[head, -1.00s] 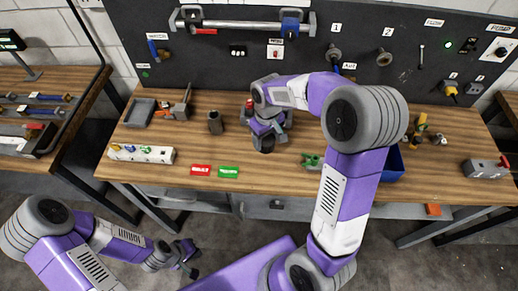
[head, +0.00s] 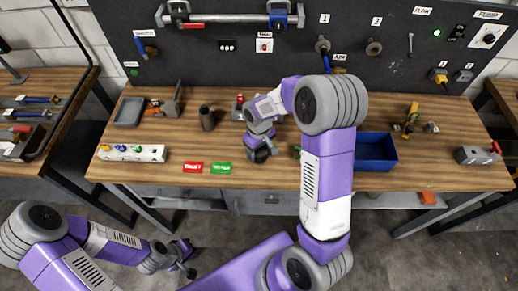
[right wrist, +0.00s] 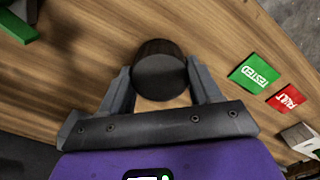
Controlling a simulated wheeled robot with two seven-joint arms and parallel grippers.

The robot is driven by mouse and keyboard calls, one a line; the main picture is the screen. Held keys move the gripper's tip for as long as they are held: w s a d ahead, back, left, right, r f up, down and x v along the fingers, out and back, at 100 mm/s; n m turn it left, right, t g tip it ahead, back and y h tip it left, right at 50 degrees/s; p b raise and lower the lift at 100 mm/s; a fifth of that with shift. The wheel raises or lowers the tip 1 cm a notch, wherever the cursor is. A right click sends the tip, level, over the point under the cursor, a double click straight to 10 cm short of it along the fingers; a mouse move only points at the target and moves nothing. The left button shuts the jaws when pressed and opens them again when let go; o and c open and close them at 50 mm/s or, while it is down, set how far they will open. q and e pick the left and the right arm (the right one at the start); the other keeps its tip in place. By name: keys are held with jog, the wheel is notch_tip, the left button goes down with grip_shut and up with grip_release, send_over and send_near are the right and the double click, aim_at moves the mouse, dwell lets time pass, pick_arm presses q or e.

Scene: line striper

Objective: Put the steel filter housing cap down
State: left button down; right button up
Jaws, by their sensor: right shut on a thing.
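The steel filter housing cap shows in the right wrist view as a short dark grey cylinder (right wrist: 160,77) between the fingers of my right gripper (right wrist: 162,88), which is shut on it. In the head view my right gripper (head: 260,144) is over the middle of the wooden bench, and the dark cap (head: 260,156) shows at its lower end, near the front edge. Whether the cap touches the bench top cannot be told. My left gripper (head: 186,259) is low in front of the bench, empty, its fingers apart.
The green TESTED card (head: 222,168) and red FAULT card (head: 193,167) lie left of the cap. A dark cylinder (head: 207,118), a grey tray (head: 130,111) and a white valve block (head: 132,153) stand further left. A blue bin (head: 376,151) stands right of my arm.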

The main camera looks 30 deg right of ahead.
jog(key=shift+f, duration=0.25)
jog(key=o, duration=1.3)
jog(key=shift+c, duration=0.2)
jog(key=shift+r, duration=0.1)
jog(key=shift+r, duration=0.1)
jog(key=shift+r, duration=0.35)
notch_tip(320, 180, up, 12)
jog(key=p, duration=0.2)
jog(key=shift+f, duration=0.25)
jog(key=shift+f, duration=0.1)
